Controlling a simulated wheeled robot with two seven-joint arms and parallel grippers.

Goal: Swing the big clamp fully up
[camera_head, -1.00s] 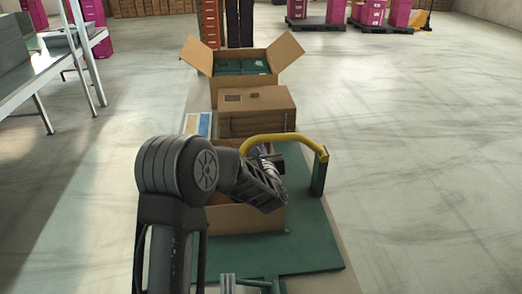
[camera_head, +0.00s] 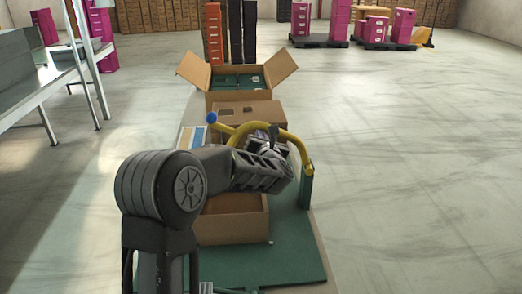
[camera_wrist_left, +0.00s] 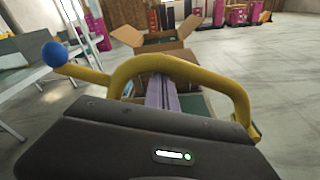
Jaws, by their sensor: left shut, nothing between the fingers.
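The big clamp is a yellow bent bar (camera_head: 293,139) with a blue ball knob (camera_head: 212,117) at its left end. Its right end meets a green post (camera_head: 305,188). The bar stands raised above an open cardboard box (camera_head: 235,229). My left gripper (camera_head: 273,133) reaches over that box, at the bar's arch. In the left wrist view, its fingers (camera_wrist_left: 163,92) are shut with nothing between them, within the arch of the yellow bar (camera_wrist_left: 170,63). Whether they touch the bar is unclear. The blue knob (camera_wrist_left: 54,54) is left of the fingers. My right gripper is out of view.
The box rests on a green base plate (camera_head: 290,260). A closed carton (camera_head: 254,111) and an open carton with green boxes (camera_head: 238,97) stand behind. A metal table (camera_head: 30,98) is at left. The floor at right is clear.

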